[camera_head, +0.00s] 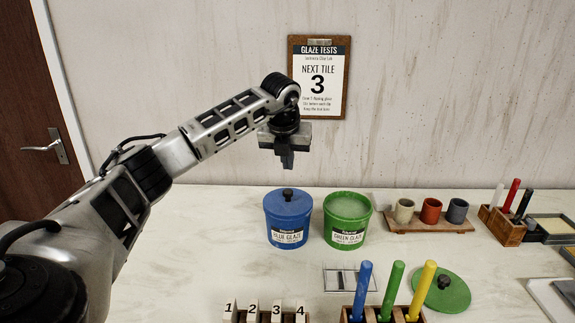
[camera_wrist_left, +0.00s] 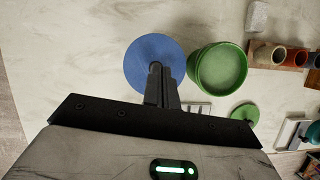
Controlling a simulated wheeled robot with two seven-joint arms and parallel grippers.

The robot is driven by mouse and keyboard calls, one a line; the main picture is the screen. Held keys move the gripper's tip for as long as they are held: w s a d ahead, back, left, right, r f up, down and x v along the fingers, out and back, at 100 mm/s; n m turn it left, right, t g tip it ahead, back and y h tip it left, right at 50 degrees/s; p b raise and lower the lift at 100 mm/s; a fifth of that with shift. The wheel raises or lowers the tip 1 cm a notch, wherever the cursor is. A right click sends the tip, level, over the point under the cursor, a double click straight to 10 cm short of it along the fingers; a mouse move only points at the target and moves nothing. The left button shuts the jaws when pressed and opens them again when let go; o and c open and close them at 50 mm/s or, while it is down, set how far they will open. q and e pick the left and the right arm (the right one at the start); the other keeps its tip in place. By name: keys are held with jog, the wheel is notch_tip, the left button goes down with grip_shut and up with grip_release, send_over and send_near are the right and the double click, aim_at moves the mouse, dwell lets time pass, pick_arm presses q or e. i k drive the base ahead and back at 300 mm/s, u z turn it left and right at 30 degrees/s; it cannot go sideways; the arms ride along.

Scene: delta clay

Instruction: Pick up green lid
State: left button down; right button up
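The green lid (camera_head: 440,291) with its black knob lies flat on the table at the front right, just right of the yellow-handled tool. It also shows small at the right in the left wrist view (camera_wrist_left: 245,113). The green glaze bucket (camera_head: 347,220) stands uncovered, with green glaze inside. The blue glaze bucket (camera_head: 287,218) beside it wears its blue lid with a black knob. My left gripper (camera_head: 287,160) is high above the blue bucket, pointing down, well away from the green lid. Its fingers (camera_wrist_left: 162,87) look shut together with nothing between them. My right gripper is not in view.
Number tiles (camera_head: 265,310) stand at the front. Small cups on a wooden board (camera_head: 430,219) and a tool holder (camera_head: 502,226) are behind right. The left tabletop is clear.

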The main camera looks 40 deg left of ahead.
aim_at(447, 293)
jog(key=k, duration=1)
